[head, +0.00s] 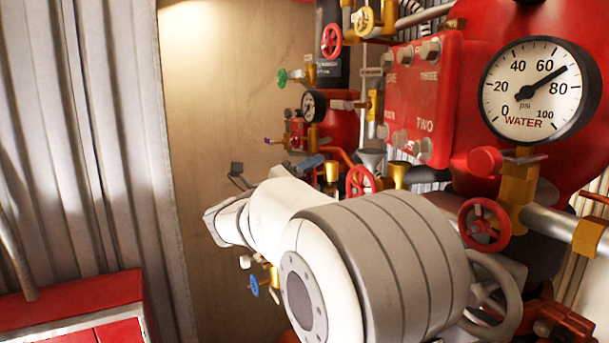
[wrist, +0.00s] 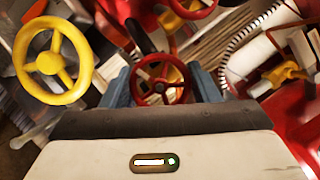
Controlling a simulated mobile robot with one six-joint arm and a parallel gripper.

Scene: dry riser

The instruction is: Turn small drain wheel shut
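In the wrist view a small red handwheel (wrist: 160,82) with spokes faces me, centred between the two blue-grey fingers of my gripper (wrist: 165,86). The fingers stand apart, one on each side of the wheel. I cannot tell whether they touch its rim. No label shows which wheel is the drain wheel. In the head view my white and grey arm hides most of the gripper. A red wheel (head: 360,181) shows just behind the arm; I cannot tell if it is the same one.
A yellow wheel (wrist: 52,65) is close at left in the wrist view. In the head view a red wheel (head: 483,225) and a grey wheel (head: 495,298) sit near my arm. A water gauge (head: 536,90) is at upper right. A red cabinet (head: 80,305) stands lower left.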

